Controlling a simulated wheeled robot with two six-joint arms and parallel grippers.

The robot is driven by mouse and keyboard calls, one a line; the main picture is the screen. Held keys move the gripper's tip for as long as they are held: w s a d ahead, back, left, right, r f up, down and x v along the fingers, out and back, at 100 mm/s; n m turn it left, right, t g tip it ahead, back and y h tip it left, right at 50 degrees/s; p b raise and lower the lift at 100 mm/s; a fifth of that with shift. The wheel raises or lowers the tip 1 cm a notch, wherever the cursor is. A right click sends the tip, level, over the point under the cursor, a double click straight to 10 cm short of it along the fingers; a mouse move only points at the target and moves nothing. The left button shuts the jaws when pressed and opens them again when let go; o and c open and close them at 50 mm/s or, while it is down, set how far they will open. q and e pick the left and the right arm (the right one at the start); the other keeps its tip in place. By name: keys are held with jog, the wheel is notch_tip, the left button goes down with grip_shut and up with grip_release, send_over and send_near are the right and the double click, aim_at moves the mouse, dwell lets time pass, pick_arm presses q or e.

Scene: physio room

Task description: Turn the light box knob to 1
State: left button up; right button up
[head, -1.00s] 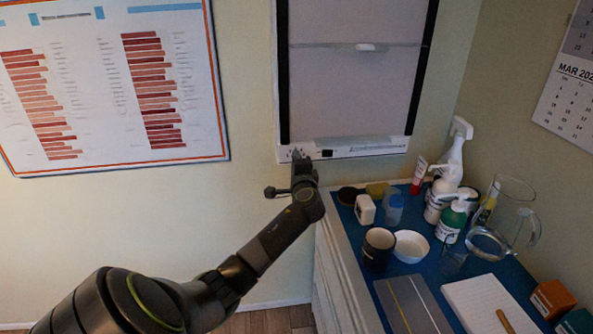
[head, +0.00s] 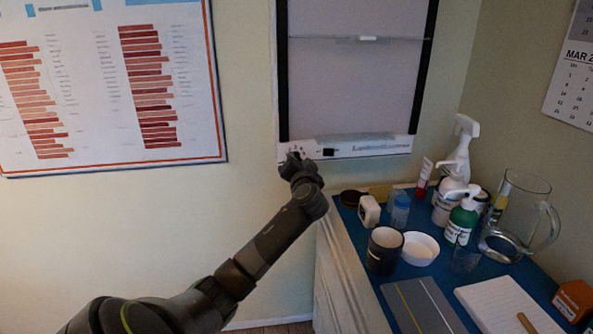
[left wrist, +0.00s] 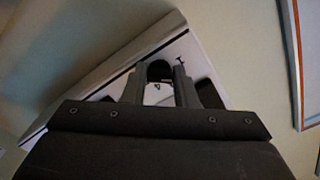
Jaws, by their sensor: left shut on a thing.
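The light box (head: 352,70) hangs on the wall, a pale panel with black side strips and a white lower rail (head: 365,147). My left gripper (head: 294,157) is at the left end of that rail. In the left wrist view, the fingers of the left gripper (left wrist: 160,86) are shut on the dark round knob (left wrist: 159,70), which sits on the white rail between their tips. The knob's marks and setting are too small to read. In the head view the gripper mostly hides the knob. My right gripper is not in view.
A blue-topped counter (head: 345,215) stands below right, with a dark mug (head: 383,252), a white bowl (head: 420,249), a spray bottle (head: 462,140), a green pump bottle (head: 461,222) and a glass jug (head: 525,210). A chart (head: 100,90) hangs at left. The wall between is bare.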

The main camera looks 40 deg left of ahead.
pick_arm(q)
jog(key=shift+f+n+b, duration=0.2)
jog(key=shift+n+b, duration=1.75)
jog(key=shift+n, duration=1.05)
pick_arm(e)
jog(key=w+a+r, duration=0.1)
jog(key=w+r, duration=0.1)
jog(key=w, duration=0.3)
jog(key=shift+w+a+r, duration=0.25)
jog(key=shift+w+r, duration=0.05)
pick_arm(q)
jog(key=o, duration=1)
jog(key=shift+r, duration=0.1)
jog(key=shift+d, duration=0.1)
